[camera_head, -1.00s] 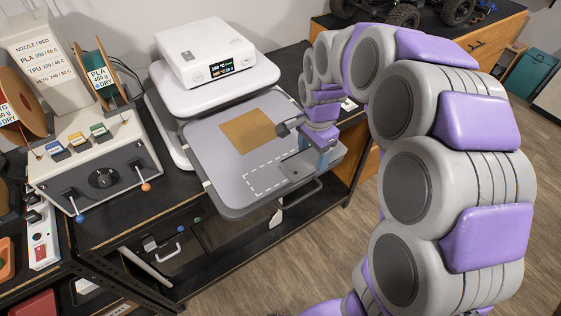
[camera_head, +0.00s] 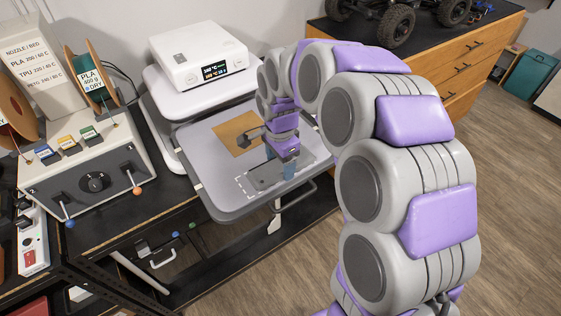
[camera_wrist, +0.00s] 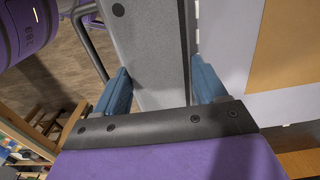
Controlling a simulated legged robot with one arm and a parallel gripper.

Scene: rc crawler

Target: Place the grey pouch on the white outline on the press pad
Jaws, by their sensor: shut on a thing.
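The grey pouch (camera_head: 263,179) is a flat, dark grey rectangle with dark studs; it also fills the middle of the wrist view (camera_wrist: 148,45). My gripper (camera_head: 280,171) is shut on it, and in the wrist view the blue fingers (camera_wrist: 160,88) stand at its two sides. The press pad (camera_head: 190,150) is a light grey plate pulled out in front of the press. The dashed white outline (camera_head: 239,186) shows at the pouch's left end; the pouch and gripper hide much of the rest. I cannot tell whether the pouch touches the pad.
A tan sheet (camera_head: 232,133) lies on the pad behind the pouch. The white heat press (camera_head: 197,55) stands at the back. A control box (camera_head: 92,170) with levers and spools is at the left. A wooden drawer cabinet (camera_head: 482,60) stands at the back right.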

